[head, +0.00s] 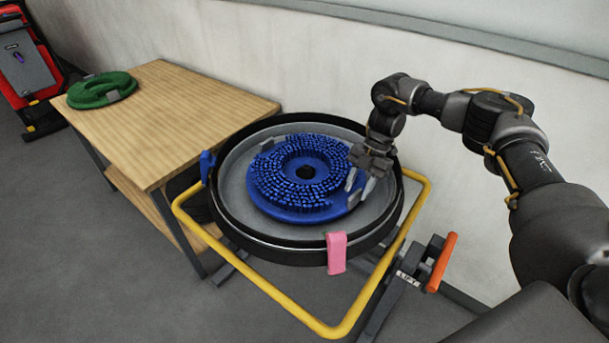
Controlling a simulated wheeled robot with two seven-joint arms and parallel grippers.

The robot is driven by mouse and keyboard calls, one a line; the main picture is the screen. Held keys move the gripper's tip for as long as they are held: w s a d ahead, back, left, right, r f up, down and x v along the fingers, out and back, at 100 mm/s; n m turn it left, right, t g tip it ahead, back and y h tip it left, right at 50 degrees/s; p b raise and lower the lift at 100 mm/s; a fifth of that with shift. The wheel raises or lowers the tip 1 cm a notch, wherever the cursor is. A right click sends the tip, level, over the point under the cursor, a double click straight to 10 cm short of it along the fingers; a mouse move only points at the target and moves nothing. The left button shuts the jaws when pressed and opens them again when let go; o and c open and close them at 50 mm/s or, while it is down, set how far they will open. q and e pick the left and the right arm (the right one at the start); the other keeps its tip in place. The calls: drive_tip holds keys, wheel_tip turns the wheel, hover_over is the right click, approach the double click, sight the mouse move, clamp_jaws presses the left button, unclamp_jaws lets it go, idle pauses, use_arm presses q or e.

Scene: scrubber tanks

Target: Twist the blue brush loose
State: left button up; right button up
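The blue brush (297,211) is a round disc with a ring of bristles facing up and a dark hole in its middle. It lies in the round grey tank (240,205) with a black rim. A grey lug (266,145) shows at its far left edge, and another grey lug (354,200) at its right edge. My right gripper (361,184) points down at the brush's right edge by that lug. Its two pale fingers stand apart; whether they touch the lug I cannot tell. My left gripper is not in view.
A yellow tube frame (286,302) surrounds the tank. A pink clip (336,252) and a blue clip (207,166) sit on the rim. An orange-handled lift lever (441,262) stands at right. A wooden table (170,120) at left holds a green ring (101,89). A wall stands close behind.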

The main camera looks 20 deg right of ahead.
drive_tip(key=v, duration=0.8)
drive_tip(key=shift+r+p, duration=0.35)
drive_tip(key=shift+d, duration=0.1)
